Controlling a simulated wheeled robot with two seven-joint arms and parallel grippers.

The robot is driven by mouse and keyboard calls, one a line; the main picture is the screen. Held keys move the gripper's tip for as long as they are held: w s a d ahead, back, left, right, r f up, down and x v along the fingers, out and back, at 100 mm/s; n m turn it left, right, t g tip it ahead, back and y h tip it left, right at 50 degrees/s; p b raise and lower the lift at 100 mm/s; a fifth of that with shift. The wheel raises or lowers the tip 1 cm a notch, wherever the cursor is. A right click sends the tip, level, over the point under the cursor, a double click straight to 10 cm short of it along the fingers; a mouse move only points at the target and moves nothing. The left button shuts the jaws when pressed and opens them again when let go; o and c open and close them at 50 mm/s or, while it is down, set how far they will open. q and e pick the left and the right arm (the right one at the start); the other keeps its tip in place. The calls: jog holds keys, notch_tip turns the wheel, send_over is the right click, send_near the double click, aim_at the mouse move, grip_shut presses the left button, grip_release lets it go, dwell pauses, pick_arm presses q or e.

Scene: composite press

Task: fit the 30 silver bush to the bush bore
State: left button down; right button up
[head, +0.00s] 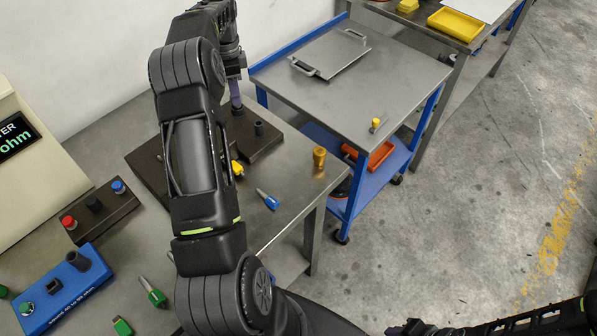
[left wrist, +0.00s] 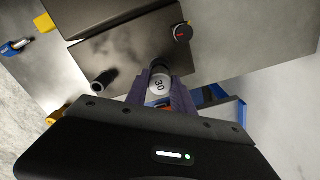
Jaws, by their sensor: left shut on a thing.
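The silver bush marked 30 (left wrist: 160,85) shows in the left wrist view between the purple fingers of my left gripper (left wrist: 158,92), which is shut on it. In the head view my left gripper (head: 236,92) points down over the back of a dark block (head: 262,149), above a dark round post. The bush is hidden there. In the left wrist view a dark round part stands just beyond the bush; I cannot tell whether they touch. I cannot make out the bush bore for certain. My right gripper (head: 408,328) is only partly visible at the bottom edge, its jaws unclear.
Another dark post (head: 259,128) stands on the block. A brass-coloured part (head: 319,158) and a blue-handled tool (head: 268,199) lie nearby on the bench. A blue box (head: 66,290) and a meter (head: 18,140) are at left. A blue-framed cart (head: 400,85) stands beyond the bench.

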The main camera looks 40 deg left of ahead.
pick_arm(q)
jog(key=shift+f+b, duration=0.45)
jog(key=shift+f, duration=0.65)
dwell(0.5)
jog(key=c, duration=1)
grip_release()
jog(key=shift+r, duration=0.4)
notch_tip(320, 180, up, 4)
jog(key=shift+b, duration=0.55)
notch_tip(320, 180, up, 3)
jog(key=shift+r+p, duration=0.1)
jog(key=shift+p, duration=0.65)
